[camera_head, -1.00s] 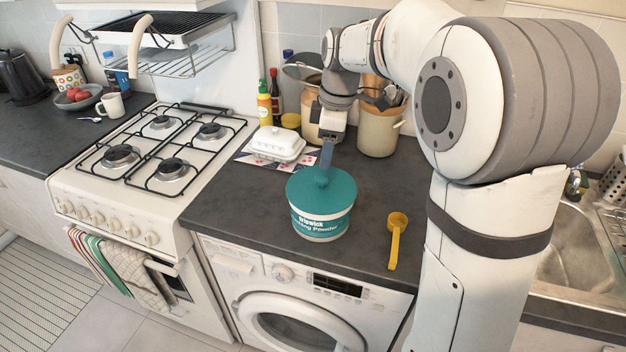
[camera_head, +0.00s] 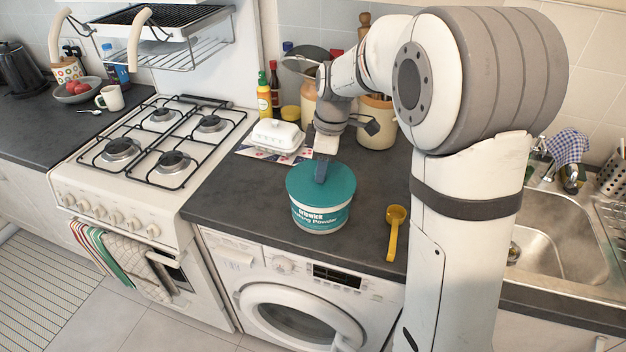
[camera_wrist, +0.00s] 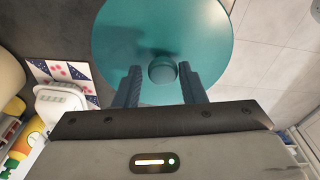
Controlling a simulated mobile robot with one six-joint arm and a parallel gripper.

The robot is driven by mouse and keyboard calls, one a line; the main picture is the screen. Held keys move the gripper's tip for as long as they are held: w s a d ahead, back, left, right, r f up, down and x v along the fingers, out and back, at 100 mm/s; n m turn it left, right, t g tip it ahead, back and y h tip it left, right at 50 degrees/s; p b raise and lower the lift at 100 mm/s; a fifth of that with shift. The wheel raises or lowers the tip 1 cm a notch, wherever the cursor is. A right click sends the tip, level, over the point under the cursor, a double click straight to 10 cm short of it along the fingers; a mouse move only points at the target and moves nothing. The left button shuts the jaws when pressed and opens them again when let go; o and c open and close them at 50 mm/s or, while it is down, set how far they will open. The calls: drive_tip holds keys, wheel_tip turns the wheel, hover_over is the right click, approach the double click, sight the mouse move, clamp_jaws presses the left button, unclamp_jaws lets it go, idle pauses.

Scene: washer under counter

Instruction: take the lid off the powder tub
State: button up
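The powder tub (camera_head: 322,216) stands upright on the dark counter above the washer, with a teal and white label. Its round teal lid (camera_head: 335,185) is on the tub and fills the top of the wrist view (camera_wrist: 205,35). A small round teal knob (camera_wrist: 162,70) rises from the lid's middle. My gripper (camera_wrist: 161,69) is open, with one dark finger on each side of the knob and a visible gap on both sides. In the head view my gripper (camera_head: 321,172) is over the lid's middle and hides the knob.
A yellow scoop (camera_head: 396,230) lies right of the tub. A white butter dish (camera_head: 277,136) on a patterned mat is behind left. Bottles and crocks (camera_head: 377,125) line the wall. The stove (camera_head: 150,150) is left, the sink (camera_head: 560,245) right.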

drive_tip(key=c, duration=0.6)
drive_tip(key=shift+c, duration=0.2)
